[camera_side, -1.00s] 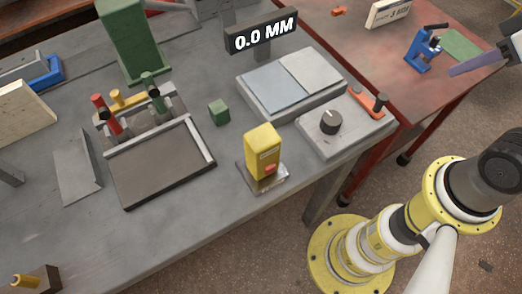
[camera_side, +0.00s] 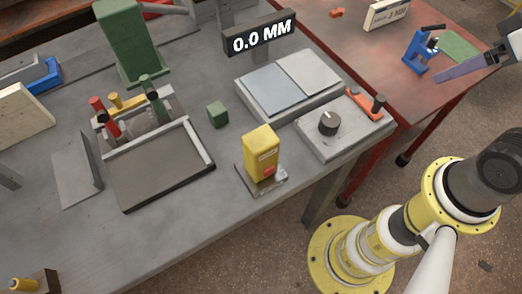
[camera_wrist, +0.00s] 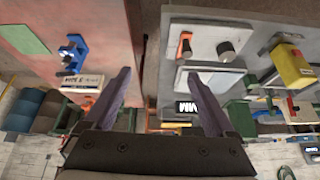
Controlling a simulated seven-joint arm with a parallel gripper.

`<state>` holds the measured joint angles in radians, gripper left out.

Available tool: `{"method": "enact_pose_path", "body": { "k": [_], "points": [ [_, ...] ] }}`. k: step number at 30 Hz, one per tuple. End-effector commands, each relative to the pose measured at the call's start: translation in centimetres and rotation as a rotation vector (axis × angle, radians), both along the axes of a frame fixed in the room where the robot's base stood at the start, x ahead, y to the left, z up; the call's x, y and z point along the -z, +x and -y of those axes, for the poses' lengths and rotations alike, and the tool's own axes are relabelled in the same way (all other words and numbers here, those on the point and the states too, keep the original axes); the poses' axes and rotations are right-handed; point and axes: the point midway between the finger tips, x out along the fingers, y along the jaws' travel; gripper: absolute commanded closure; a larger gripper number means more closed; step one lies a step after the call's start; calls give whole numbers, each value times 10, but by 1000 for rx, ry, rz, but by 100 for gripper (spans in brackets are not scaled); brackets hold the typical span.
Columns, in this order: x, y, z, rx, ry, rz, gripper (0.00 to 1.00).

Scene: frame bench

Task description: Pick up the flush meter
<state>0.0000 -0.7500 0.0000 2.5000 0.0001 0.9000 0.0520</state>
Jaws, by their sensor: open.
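No object in view is clearly labelled as the flush meter, so I cannot tell for certain which one it is. A yellow block with a label and a red button (camera_side: 262,152) stands upright on a small metal plate near the front edge of the grey bench. It also shows at the right of the wrist view (camera_wrist: 293,66). A dark display reading 0.0 MM (camera_side: 262,36) stands behind two flat plates (camera_side: 292,80). My gripper (camera_wrist: 157,74) has two purple fingers, spread apart with nothing between them. In the side view it (camera_side: 472,66) hangs over the red table, away from the yellow block.
A green cube (camera_side: 217,114), dark tray (camera_side: 160,165) and green column (camera_side: 127,42) are further left. The red table (camera_side: 385,65) holds a blue device (camera_side: 418,52) and white sign (camera_side: 386,14).

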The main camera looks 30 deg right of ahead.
Motion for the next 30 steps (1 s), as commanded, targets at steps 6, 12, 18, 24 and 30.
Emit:
{"method": "enact_pose_path", "body": {
  "k": [6, 12, 18, 24, 30],
  "points": [
    [-16, 11, -13, 338, 257, 21, 10],
    [-40, 45, -52, 714, 613, -75, 10],
    [-55, 86, -118, 1071, 899, -322, 10],
    [-45, 117, -217, 1379, 983, -668, 10],
    [-12, 111, -278, 1376, 865, -806, 10]
  ]
}}
